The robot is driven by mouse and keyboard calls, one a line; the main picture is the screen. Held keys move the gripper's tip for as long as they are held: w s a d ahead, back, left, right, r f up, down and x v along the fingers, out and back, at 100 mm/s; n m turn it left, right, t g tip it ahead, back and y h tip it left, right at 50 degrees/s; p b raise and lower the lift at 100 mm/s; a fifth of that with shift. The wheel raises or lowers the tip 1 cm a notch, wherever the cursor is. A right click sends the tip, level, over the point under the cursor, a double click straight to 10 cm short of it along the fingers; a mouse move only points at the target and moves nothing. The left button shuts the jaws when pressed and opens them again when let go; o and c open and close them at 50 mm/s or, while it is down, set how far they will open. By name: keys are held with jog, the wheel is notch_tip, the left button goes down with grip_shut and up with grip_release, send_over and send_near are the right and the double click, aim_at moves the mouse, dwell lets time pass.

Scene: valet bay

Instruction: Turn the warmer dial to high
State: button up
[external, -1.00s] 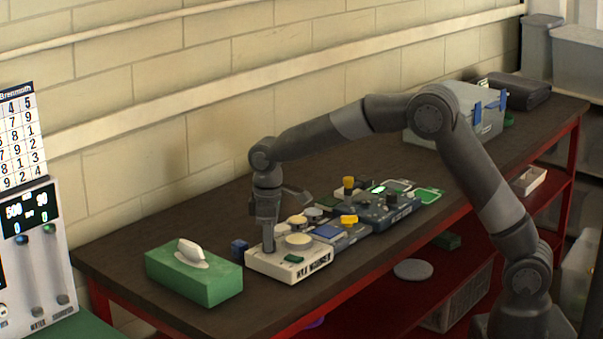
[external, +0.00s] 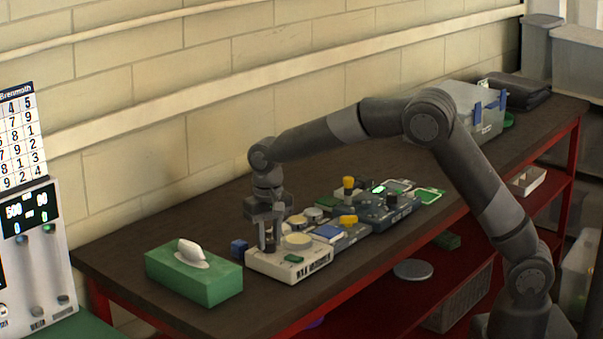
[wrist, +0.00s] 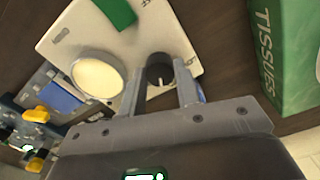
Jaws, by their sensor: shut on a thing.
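The warmer is a cream box (external: 287,268) on the bench, with a round pale plate (external: 298,241) and a green patch (external: 294,258) on top. It also shows in the wrist view (wrist: 85,33). Its dark dial (wrist: 159,70) has a pale pointer line and sits between my two fingers. My gripper (external: 268,246) points down over the warmer's left part in the external view. In the wrist view my gripper (wrist: 160,82) is shut on the dial, one finger on each side. The dial's markings are not readable.
A green tissue box (external: 195,277) stands left of the warmer, with a small blue block (external: 239,248) behind it. Devices with blue and yellow parts (external: 340,232) stand close on the right. The wall runs behind the bench.

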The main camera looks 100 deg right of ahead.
aim_at(269, 241)
jog(key=m, duration=0.5)
jog(key=shift+m, duration=0.4)
dwell(0.3)
jog(key=o, duration=1)
jog(key=shift+c, duration=0.2)
jog(key=shift+r, duration=0.1)
notch_tip(269, 241, up, 11)
jog(key=shift+f, duration=0.2)
